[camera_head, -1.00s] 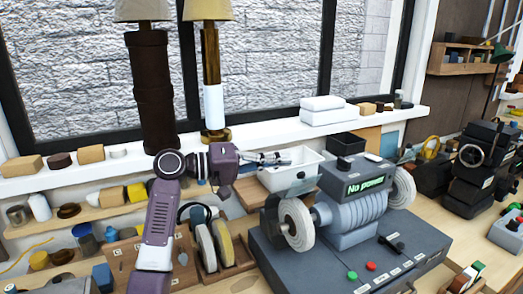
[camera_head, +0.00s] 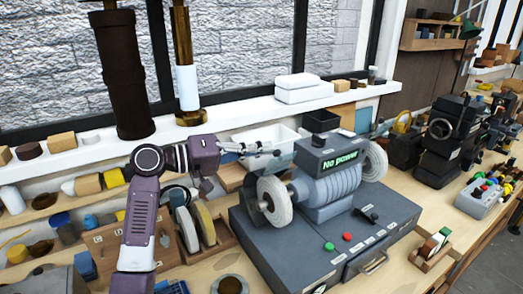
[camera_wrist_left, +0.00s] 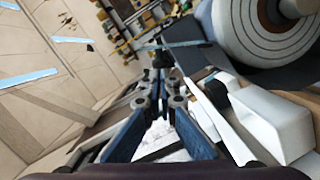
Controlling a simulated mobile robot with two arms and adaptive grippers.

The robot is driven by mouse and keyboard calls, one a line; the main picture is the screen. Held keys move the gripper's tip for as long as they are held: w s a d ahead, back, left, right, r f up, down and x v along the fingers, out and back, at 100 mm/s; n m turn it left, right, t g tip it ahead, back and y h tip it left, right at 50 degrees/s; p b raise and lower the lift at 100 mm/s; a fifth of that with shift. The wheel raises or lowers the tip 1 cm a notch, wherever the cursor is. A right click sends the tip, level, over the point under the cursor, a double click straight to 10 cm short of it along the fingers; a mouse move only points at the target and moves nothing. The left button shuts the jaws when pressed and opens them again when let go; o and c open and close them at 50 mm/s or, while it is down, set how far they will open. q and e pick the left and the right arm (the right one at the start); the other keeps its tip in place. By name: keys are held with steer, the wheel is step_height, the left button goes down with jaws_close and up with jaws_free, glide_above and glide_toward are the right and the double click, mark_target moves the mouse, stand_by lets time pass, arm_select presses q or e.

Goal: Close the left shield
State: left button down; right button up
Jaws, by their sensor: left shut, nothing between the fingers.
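The bench grinder (camera_head: 328,187) has a pale left wheel (camera_head: 274,202), and the left shield (camera_head: 264,164) is a translucent plate above that wheel. I cannot tell its exact tilt. In the wrist view the shield appears to be the thin bluish strip (camera_wrist_left: 180,45) beside the wheel (camera_wrist_left: 265,30). My left gripper (camera_head: 278,148) comes from the left, shut and empty. Its tips are just above the shield's upper edge; I cannot tell whether they touch. The gripper also shows in the wrist view (camera_wrist_left: 162,75). My right gripper is not in view.
A white tray (camera_head: 240,137) stands behind the gripper. The grinder's display (camera_head: 340,160) reads "No power". Spare wheels (camera_head: 196,226) stand in a wooden holder at left. Free tabletop (camera_head: 405,275) shows at front right.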

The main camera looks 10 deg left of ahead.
mark_target(269, 165)
arm_select(q)
steer(key=shift+s+d+m+b, duration=0.1)
steer(key=shift+s+m+b, duration=0.05)
steer(key=shift+m+b, duration=0.15)
steer(key=m+b, duration=0.1)
steer(key=s+d+m+b, duration=0.1)
steer(key=shift+s+d+f+m+y+b, duration=0.15)
steer(key=shift+m+y+b, duration=0.25)
steer(key=shift+s+d+m+b, duration=0.4)
steer(key=shift+m+b, duration=0.2)
steer(key=shift+m, duration=0.1)
steer(key=s+d+f+m+t+y+b, duration=0.1)
steer(key=s+d+f+m+y+b, duration=0.1)
steer(key=m, duration=0.7)
step_height(269, 165, down, 2)
steer(key=s+d+b, duration=0.1)
steer(key=b, duration=0.2)
steer(key=shift+s+d+m+t, duration=0.2)
steer(key=shift+d+m+t, duration=0.1)
steer(key=shift+t, duration=0.1)
